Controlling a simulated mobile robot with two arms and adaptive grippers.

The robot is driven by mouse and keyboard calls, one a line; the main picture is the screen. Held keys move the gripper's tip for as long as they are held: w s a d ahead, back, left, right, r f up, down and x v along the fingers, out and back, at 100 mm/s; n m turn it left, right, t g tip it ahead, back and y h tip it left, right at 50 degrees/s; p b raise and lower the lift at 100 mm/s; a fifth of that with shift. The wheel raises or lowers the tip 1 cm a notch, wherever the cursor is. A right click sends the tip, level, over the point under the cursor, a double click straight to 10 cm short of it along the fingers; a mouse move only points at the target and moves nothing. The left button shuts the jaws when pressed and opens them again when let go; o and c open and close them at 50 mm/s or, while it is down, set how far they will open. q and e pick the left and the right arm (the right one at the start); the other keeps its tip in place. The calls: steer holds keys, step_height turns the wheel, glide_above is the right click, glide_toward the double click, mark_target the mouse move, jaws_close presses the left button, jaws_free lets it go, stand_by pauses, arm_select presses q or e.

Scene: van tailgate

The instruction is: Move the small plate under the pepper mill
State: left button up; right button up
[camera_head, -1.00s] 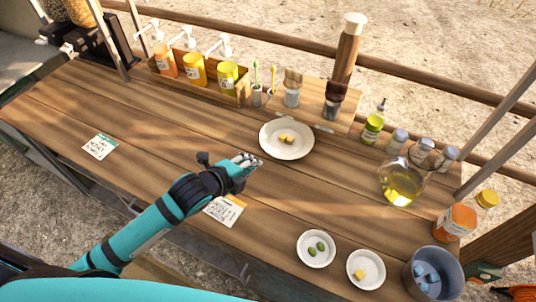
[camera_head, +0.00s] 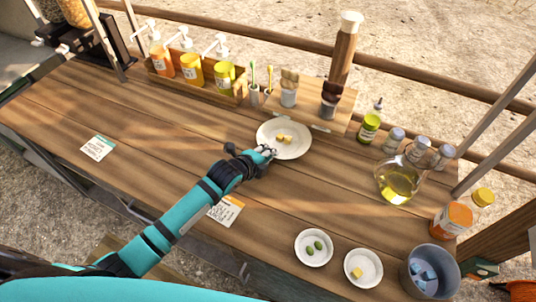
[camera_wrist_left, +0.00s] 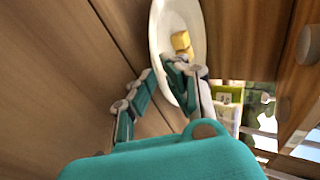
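The white plate (camera_head: 297,149) lies on the wooden table with a few yellow cubes (camera_head: 284,139) on it. It also shows in the left wrist view (camera_wrist_left: 162,40). My left gripper (camera_head: 268,153) is at the plate's near edge. In the left wrist view its fingers (camera_wrist_left: 160,76) are apart, one overlapping the plate and one outside its rim; I cannot tell whether they touch it. A tall brown, white-topped thing (camera_head: 343,52) at the back may be the pepper mill; its foot is partly hidden by a dark-topped jar (camera_head: 329,105). My right gripper is not in view.
A wooden board (camera_head: 345,100) with jars stands behind the plate. A bottle crate (camera_head: 200,82) is back left, and an oil flask (camera_head: 398,184) is right. Two small dishes (camera_head: 304,255) (camera_head: 350,275) sit front right. The table's left middle is mostly clear.

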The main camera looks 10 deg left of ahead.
mark_target(279, 158)
arm_select(q)
jaws_close()
steer(key=shift+s+d+p, duration=0.2)
steer(key=shift+d, duration=0.55)
steer(key=shift+s+d+p, duration=0.15)
steer(key=shift+d+p, duration=0.05)
steer(key=shift+d, duration=0.55)
steer(key=shift+s+d+p, duration=0.1)
steer(key=shift+s+d, duration=0.1)
steer(key=shift+d, duration=0.65)
steer(key=shift+s+d+p, duration=0.1)
steer(key=shift+s+d, duration=0.1)
steer(key=shift+d, duration=0.6)
steer(key=shift+s+d+p, duration=0.1)
steer(key=shift+s+d, duration=0.1)
steer(key=shift+d, duration=0.65)
steer(key=shift+s+d, duration=0.2)
steer(key=shift+d, duration=0.65)
steer(key=shift+s+d, duration=0.15)
steer(key=shift+d, duration=0.65)
steer(key=shift+o, duration=2.4)
jaws_free()
